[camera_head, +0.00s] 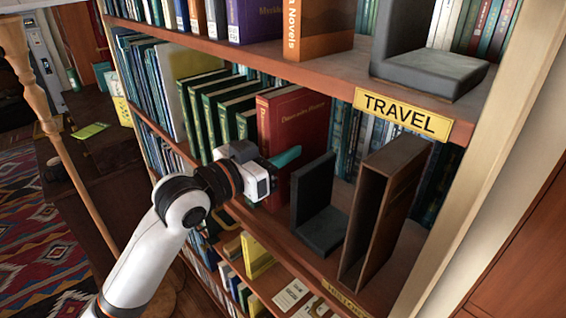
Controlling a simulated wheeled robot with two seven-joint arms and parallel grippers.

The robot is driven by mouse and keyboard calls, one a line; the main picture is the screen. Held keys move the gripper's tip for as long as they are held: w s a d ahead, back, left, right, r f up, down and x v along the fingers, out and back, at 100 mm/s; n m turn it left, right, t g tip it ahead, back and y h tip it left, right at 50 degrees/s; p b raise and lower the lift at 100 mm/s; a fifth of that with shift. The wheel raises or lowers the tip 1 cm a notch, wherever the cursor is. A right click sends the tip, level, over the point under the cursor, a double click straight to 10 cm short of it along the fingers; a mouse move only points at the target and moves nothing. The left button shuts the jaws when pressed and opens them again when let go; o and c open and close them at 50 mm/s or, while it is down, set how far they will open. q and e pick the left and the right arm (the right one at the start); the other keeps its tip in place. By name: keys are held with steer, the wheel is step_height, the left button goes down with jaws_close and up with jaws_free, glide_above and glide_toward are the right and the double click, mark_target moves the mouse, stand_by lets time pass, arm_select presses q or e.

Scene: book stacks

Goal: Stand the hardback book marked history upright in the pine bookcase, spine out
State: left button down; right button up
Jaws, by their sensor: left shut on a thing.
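A red hardback book (295,112) stands upright on the middle shelf of the pine bookcase (433,245), its right cover showing. Gold lettering on that cover is too small to read surely, and I cannot make out a history mark. My left gripper (276,168) is at the lower front of this book, shut on it. A teal finger lies against the right cover; the other finger is hidden. The book's lower spine is hidden behind the gripper. A partly cut-off yellow label at the shelf's lower edge seems to read history (345,300). My right gripper is not in view.
Green books (222,110) stand left of the red book. A dark bookend (318,205) and a brown open-fronted case (384,215) stand to its right. The upper shelf carries a travel label (403,114) and a grey bookend (432,70). A wooden post (60,150) rises at left.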

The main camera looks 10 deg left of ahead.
arm_select(q)
steer(key=shift+w+d+r, duration=0.1)
steer(key=shift+w+d, duration=0.05)
steer(key=shift+w, duration=0.05)
steer(key=shift+f, duration=1.8)
steer(key=shift+f, duration=0.1)
steer(key=c, duration=1.1)
jaws_free()
steer(key=shift+f, duration=0.1)
